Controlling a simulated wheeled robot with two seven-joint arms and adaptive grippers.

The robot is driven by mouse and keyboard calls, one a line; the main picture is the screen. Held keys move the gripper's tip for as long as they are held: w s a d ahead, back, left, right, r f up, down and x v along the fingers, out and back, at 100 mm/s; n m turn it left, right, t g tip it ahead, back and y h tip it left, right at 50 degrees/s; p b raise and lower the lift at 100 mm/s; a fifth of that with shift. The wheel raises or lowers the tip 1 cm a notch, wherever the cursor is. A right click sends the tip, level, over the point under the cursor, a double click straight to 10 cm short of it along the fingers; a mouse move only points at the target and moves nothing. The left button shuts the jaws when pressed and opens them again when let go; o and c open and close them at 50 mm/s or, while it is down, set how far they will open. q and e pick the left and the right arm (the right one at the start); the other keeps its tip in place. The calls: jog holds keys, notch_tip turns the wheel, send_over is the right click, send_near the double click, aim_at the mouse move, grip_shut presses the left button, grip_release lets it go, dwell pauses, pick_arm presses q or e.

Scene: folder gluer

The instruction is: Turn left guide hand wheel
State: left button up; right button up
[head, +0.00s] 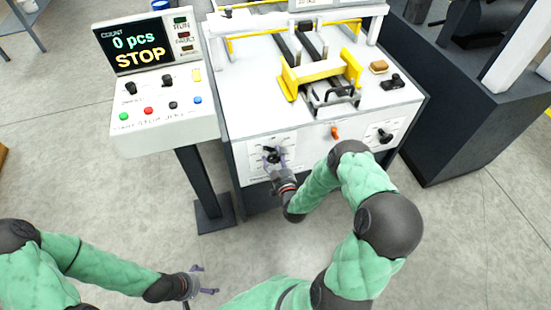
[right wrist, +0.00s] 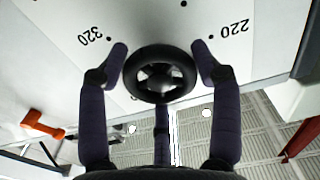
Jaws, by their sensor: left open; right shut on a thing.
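The left guide hand wheel, a black spoked wheel (right wrist: 159,73), sits on a white front panel with a printed scale. In the head view the wheel (head: 271,155) is partly hidden by my right gripper (head: 274,163). My right gripper's purple fingers (right wrist: 160,62) stand around the wheel in the right wrist view, one on each side and one below, and are shut on it. The numbers 320 and 220 show beside it. My left gripper (head: 203,282) is open and empty, low over the floor and away from the machine.
A control panel (head: 155,75) reading "0 pcs STOP" stands left of the machine on a dark post (head: 205,185). An orange lever (head: 335,132) and a second black knob (head: 384,136) are further right on the front panel. Grey floor (head: 90,180) is clear at left.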

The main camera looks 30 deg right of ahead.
jog(key=shift+w+r, duration=0.1)
jog(key=shift+r, duration=0.1)
jog(key=o, duration=1.2)
jog(key=shift+c, duration=0.2)
jog(key=shift+f, duration=0.1)
jog(key=shift+s+a, duration=0.1)
jog(key=shift+s, duration=0.45)
jog(key=v, duration=1.1)
jog(key=shift+a, duration=0.1)
